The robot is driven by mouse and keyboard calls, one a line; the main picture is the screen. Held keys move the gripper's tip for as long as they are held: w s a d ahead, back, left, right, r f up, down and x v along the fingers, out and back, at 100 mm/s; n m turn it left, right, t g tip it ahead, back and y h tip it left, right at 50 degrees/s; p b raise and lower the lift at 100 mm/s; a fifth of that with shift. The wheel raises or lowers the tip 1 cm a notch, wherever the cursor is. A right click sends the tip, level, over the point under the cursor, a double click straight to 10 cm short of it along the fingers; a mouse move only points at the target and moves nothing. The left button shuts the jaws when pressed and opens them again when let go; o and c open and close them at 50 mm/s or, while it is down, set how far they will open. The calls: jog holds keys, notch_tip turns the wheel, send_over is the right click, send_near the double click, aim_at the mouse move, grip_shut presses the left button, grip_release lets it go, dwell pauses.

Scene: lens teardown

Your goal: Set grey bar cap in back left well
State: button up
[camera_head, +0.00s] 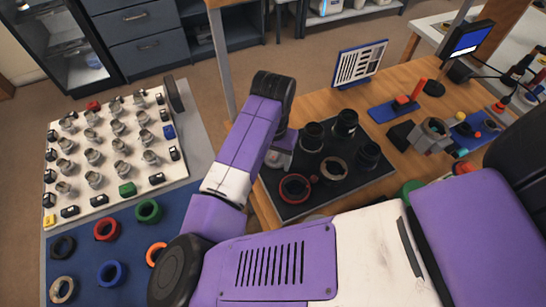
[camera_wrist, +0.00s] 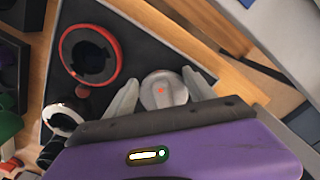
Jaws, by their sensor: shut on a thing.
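The grey bar cap (camera_wrist: 163,90) is a round grey piece with a small red dot, held between the two fingers of my gripper (camera_wrist: 163,94) in the wrist view. My gripper is shut on it, over the edge of a dark mat (camera_wrist: 180,50). In the head view my gripper (camera_head: 279,158) is at the left edge of that mat, largely hidden by my arm. I cannot make out which recess is the back left well. A white board (camera_head: 112,108) at left holds rows of silvery pieces.
A red-rimmed lens ring (camera_head: 295,188) lies on the mat near my gripper, with several black lens barrels (camera_head: 345,122) to its right. A blue mat (camera_head: 190,215) with coloured rings lies at lower left. A grey post (camera_head: 221,60) stands behind my arm.

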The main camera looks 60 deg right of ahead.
aim_at(274, 159)
jog(key=shift+f, duration=0.2)
jog(key=o, duration=1.4)
jog(key=shift+w+r, duration=0.1)
jog(key=shift+r, duration=0.45)
jog(key=r, duration=0.6)
jog(key=shift+s+r, duration=0.2)
jog(key=shift+r, duration=0.15)
